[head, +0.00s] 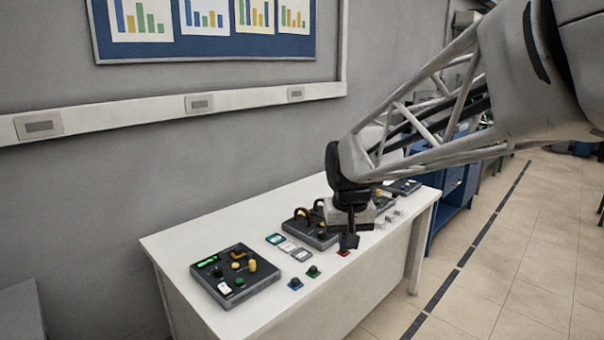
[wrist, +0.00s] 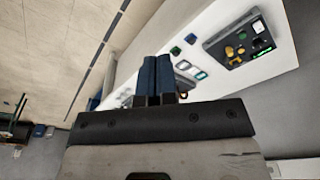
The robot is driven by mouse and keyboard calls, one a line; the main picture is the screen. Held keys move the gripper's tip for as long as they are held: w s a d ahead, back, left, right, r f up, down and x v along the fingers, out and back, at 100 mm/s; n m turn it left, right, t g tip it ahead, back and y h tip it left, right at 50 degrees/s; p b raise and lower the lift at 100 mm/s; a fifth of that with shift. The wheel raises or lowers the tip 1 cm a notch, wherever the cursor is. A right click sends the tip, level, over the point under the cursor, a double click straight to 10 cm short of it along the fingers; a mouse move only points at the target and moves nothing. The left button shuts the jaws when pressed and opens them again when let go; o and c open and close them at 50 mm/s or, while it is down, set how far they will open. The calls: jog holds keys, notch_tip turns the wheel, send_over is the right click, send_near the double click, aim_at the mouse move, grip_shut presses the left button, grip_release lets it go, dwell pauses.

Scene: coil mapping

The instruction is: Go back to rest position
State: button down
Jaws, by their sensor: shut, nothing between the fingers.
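My gripper (head: 349,242) hangs pointing down over the middle-right part of the white table (head: 200,230) in the head view. In the wrist view its two dark blue fingers (wrist: 153,78) are together, with nothing between them. My arm reaches in from the upper right. It hides part of the devices at the table's right end. I cannot tell the exact gap between the fingertips and the tabletop.
A dark device with yellow parts and a green display (head: 236,275) is at the table's left. Another device with dark arches (head: 311,228) stands mid-table. Small cards (head: 288,247) and a blue button block (head: 295,284) lie between. Open floor (head: 520,260) is at right.

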jog(key=s+d+f, duration=0.1)
jog(key=s+d, duration=0.2)
jog(key=s, duration=0.5)
jog(key=s+d+f, duration=0.1)
jog(key=s+d, duration=0.2)
jog(key=s, duration=0.6)
jog(key=s+d+f+m+t, duration=0.1)
jog(key=s+d+f, duration=0.1)
jog(key=s, duration=0.6)
jog(key=shift+s+d, duration=0.3)
jog(key=shift+d, duration=0.35)
jog(key=c, duration=1.8)
grip_release()
